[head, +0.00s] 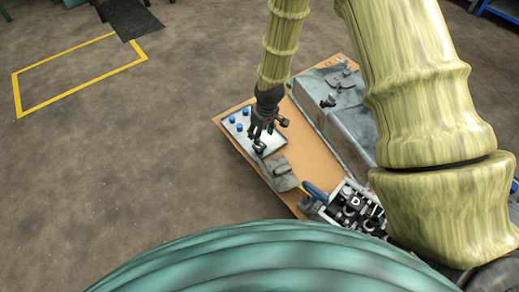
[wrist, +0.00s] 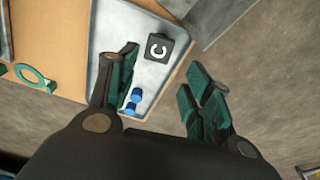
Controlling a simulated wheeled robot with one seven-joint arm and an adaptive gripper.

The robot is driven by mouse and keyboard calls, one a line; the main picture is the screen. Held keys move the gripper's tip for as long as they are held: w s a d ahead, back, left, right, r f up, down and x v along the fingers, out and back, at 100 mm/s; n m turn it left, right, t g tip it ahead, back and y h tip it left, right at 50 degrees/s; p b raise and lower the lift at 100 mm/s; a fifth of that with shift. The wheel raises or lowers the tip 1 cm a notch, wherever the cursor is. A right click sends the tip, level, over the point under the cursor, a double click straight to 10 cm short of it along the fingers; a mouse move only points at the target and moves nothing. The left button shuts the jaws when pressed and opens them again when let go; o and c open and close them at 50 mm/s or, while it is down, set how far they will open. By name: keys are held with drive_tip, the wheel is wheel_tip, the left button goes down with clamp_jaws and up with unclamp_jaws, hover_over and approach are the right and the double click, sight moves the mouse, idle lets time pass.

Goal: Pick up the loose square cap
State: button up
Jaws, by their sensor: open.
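In the head view the cap (head: 259,147) is a small dark shape at the tray's near edge, just below my gripper (head: 263,131). In the wrist view my gripper (wrist: 160,72) is open and empty. Its left and right fingers stand apart, with the cap showing beyond the gap between them. The cap seems apart from both fingers; the height between them is hard to tell.
Blue cylindrical pieces (wrist: 136,95) stand in the same tray, close to the left finger. A green ring (wrist: 35,78) lies on the orange-brown board. A large grey housing (head: 335,105), a flat grey part (head: 282,173) and a cluster of black-and-white parts (head: 352,208) are nearby.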

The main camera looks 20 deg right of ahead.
sight(259, 146)
drive_tip(key=f, duration=0.1)
drive_tip(key=f+b, duration=0.1)
drive_tip(key=f, duration=0.1)
drive_tip(key=f+b, duration=0.1)
drive_tip(key=f, duration=0.1)
drive_tip(key=shift+w+a, duration=0.15)
drive_tip(key=shift+w, duration=0.15)
drive_tip(key=f+b, duration=0.1)
drive_tip(key=f, duration=0.1)
drive_tip(key=f+b, duration=0.1)
drive_tip(key=b, duration=0.1)
drive_tip(key=shift+w+f, duration=0.2)
drive_tip(key=shift+f, duration=0.15)
drive_tip(key=shift+w+f+b, duration=0.15)
drive_tip(key=shift+f+b, duration=0.6)
drive_tip(key=shift+f, duration=0.05)
drive_tip(key=shift+r, duration=0.1)
drive_tip(key=c, duration=0.8)
